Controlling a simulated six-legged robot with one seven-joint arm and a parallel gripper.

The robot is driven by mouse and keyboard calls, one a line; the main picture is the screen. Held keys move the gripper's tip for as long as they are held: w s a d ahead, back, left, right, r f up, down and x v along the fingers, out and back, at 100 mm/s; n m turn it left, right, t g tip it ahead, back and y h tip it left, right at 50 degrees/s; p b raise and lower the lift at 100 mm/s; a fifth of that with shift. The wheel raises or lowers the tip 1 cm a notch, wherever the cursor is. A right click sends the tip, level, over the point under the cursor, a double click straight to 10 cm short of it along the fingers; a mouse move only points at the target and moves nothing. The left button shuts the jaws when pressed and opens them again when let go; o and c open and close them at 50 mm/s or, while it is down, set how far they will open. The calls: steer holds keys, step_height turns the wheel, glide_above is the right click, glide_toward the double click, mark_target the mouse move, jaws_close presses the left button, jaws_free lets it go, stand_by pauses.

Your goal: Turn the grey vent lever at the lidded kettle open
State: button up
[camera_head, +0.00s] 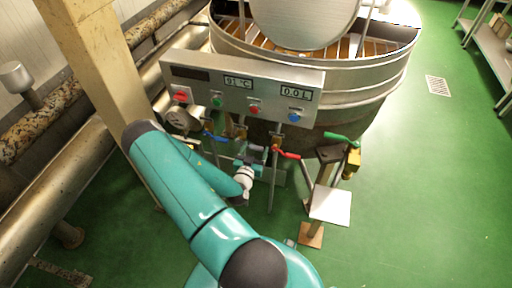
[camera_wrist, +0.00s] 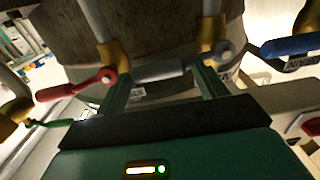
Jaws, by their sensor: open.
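The lidded kettle (camera_head: 330,85) is a large round steel vessel with its round lid (camera_head: 305,20) raised. The grey vent lever (camera_wrist: 160,72) shows in the wrist view as a short grey handle, pointing left from its pivot at a brass valve (camera_wrist: 214,45). My gripper (camera_wrist: 162,80) is open, its two dark green fingers standing left and right, with the lever handle lying across the space between and near their tips. I cannot tell whether they touch it. In the head view my gripper (camera_head: 250,162) is below the control panel, and my arm partly hides the lever area.
A red lever (camera_wrist: 76,88) is close left of my fingers, and a blue lever (camera_wrist: 291,45) is to the right. A green lever (camera_head: 342,138) is farther right in the head view. The panel (camera_head: 240,90) overhangs the valves.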

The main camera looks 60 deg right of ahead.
steer(key=shift+w+d, duration=0.15)
steer(key=shift+d, duration=0.8)
steer(key=c, duration=1.4)
steer(key=shift+f, duration=0.1)
steer(key=shift+w+a+f+m, duration=0.25)
steer(key=shift+w+f+m, duration=1.1)
steer(key=shift+m, duration=1.65)
steer(key=shift+w+a+f+m, duration=0.25)
steer(key=shift+w+f+m, duration=1.05)
steer(key=shift+m, duration=1.7)
steer(key=shift+w+a+f+m, duration=0.25)
steer(key=shift+w+f+m, duration=1.1)
steer(key=shift+m, duration=1.65)
steer(key=shift+s+f, duration=0.2)
steer(key=shift+f, duration=0.05)
